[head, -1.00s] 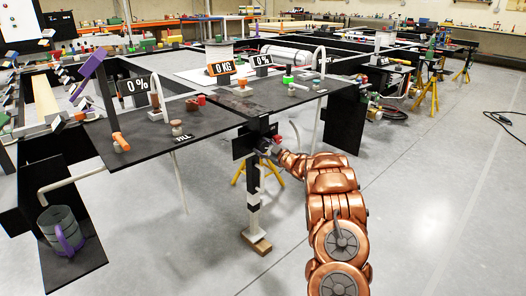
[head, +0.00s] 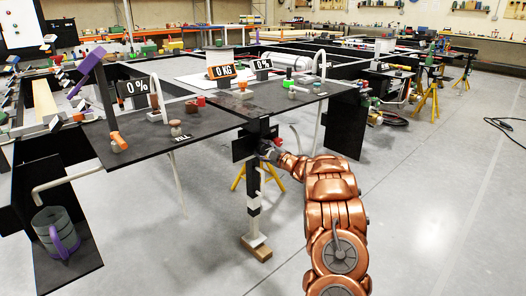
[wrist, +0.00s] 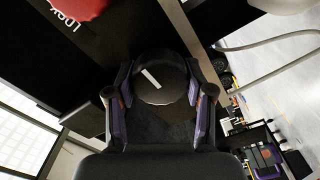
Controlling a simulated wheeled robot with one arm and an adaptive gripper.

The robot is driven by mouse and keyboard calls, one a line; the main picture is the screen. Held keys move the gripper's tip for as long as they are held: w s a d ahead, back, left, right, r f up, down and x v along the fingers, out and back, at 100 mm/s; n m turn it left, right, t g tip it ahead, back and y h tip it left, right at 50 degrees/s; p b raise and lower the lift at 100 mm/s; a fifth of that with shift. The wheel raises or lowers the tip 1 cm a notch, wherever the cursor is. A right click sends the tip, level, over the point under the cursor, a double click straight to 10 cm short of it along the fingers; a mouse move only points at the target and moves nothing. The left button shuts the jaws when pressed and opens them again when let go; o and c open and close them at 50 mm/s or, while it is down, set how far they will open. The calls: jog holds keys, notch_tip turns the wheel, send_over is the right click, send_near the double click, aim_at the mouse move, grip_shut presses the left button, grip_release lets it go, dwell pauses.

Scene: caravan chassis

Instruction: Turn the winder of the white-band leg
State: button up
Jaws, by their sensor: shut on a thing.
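The white-band leg (head: 254,205) stands upright under the front corner of the black deck, with white bands on its dark post and its foot on a wooden block (head: 256,248). My gripper (head: 268,150) is at the top of this leg. In the wrist view my gripper (wrist: 160,98) has its two purple-padded fingers on either side of a round black knob, the winder (wrist: 158,75), which bears a white line. The line slants from upper left to lower right. In the head view the winder is hidden behind my gripper.
A red knob (wrist: 80,8) beside lettering that reads LOCK is close by at the upper left of the wrist view. The black deck (head: 215,122) overhangs the leg. A yellow stand (head: 240,178) is behind the leg.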

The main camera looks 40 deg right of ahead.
jog(key=o, duration=1.2)
jog(key=shift+c, duration=0.2)
jog(key=shift+s, duration=0.1)
jog(key=s, duration=1.1)
jog(key=shift+s+a, duration=0.15)
jog(key=shift+s, duration=0.25)
